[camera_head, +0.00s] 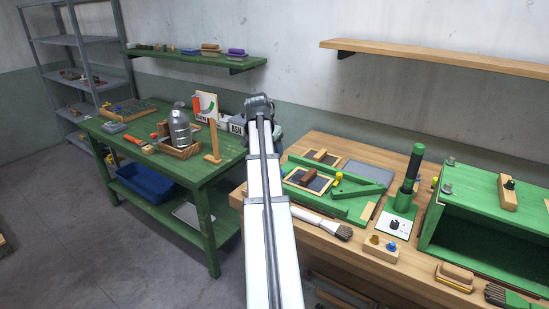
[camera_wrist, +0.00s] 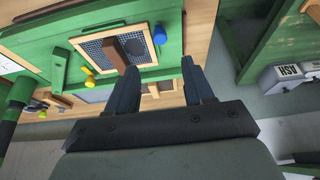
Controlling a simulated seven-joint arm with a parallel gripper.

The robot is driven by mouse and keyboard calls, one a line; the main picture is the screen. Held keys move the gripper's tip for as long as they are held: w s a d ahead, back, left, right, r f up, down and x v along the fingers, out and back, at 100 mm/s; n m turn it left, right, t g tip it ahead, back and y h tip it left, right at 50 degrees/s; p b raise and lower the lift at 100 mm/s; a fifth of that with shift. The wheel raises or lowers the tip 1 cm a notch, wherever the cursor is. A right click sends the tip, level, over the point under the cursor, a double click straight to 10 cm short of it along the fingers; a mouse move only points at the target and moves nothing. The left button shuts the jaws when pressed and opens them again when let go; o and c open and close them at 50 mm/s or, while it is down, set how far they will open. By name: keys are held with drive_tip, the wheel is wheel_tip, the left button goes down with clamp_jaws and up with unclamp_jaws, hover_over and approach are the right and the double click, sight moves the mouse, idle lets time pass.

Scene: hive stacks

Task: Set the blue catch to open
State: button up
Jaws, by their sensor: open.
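A blue catch (camera_wrist: 159,35) shows in the wrist view as a round knob on the green frame, by a corner of a wood-rimmed mesh panel (camera_wrist: 98,49). Which way it is turned, I cannot tell. A yellow knob (camera_wrist: 89,75) is on the other side of that panel. My gripper (camera_wrist: 160,66) is open and empty, its fingertips apart from the blue catch and below it in the picture. In the head view my arm hides most of the gripper and the blue catch; the yellow knob (camera_head: 338,177) shows beside the mesh panel (camera_head: 307,180).
A wooden block (camera_head: 381,252) with a separate blue knob stands at the bench front. A green upright tool (camera_head: 407,190), a brush (camera_head: 322,222) and a green hive box (camera_head: 480,215) crowd the wooden bench. A green table (camera_head: 208,168) stands left across a gap.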

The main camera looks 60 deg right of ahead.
drive_tip(key=shift+v, duration=1.4)
